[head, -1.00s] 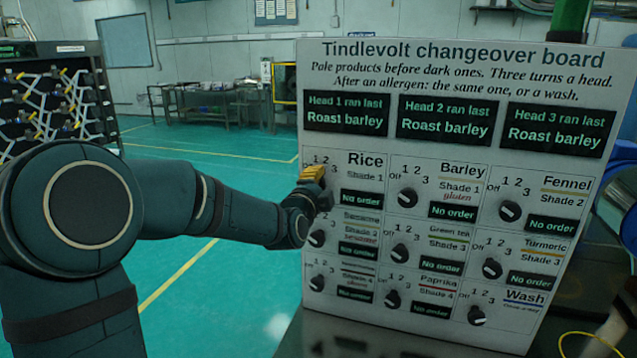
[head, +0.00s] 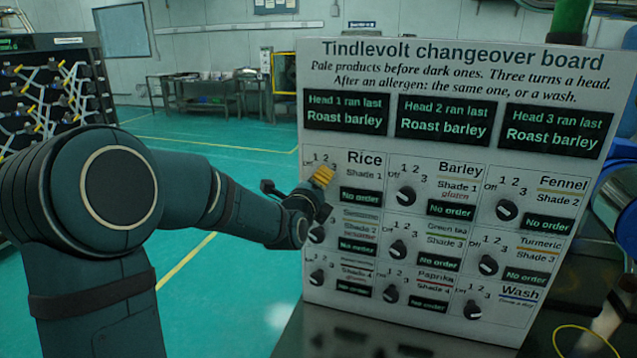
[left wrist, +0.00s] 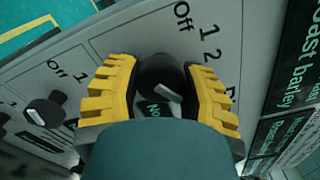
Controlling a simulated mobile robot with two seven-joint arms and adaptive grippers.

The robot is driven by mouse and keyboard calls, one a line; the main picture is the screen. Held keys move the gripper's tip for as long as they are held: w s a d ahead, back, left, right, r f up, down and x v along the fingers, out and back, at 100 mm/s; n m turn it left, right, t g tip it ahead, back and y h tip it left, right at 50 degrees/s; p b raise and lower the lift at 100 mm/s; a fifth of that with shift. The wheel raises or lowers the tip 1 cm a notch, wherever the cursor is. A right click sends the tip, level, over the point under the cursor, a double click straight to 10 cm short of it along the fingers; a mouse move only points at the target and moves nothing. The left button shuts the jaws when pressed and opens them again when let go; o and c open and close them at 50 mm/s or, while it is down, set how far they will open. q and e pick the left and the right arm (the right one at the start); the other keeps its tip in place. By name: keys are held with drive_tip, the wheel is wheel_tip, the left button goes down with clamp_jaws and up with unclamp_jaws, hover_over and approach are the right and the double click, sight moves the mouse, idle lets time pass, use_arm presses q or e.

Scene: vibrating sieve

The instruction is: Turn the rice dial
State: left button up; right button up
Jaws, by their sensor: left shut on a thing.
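The changeover board (head: 460,55) stands upright at the right in the head view. Its Rice panel is at the upper left of the dial grid, and the Rice display (head: 361,197) reads "No order". My left gripper (head: 322,177) is at this panel, its yellow fingers covering the dial in the head view. In the left wrist view the black rice dial (left wrist: 160,72) sits between the two yellow fingers of the left gripper (left wrist: 160,95), which is shut on it. A white mark shows on the dial; I cannot tell which setting it points to. My right gripper is not clearly in view.
Other dials surround it: the Barley dial (head: 407,195) to the right and the Sesame dial (head: 317,234) close below, partly beside my gripper. The board stands on a dark table (head: 345,340). Open green floor (head: 215,165) lies to the left.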

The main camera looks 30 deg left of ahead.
idle(0.3)
use_arm(q)
drive_tip(key=o, duration=1.2)
drive_tip(key=shift+s, duration=0.1)
drive_tip(key=v, duration=1.2)
drive_tip(key=shift+f, duration=0.15)
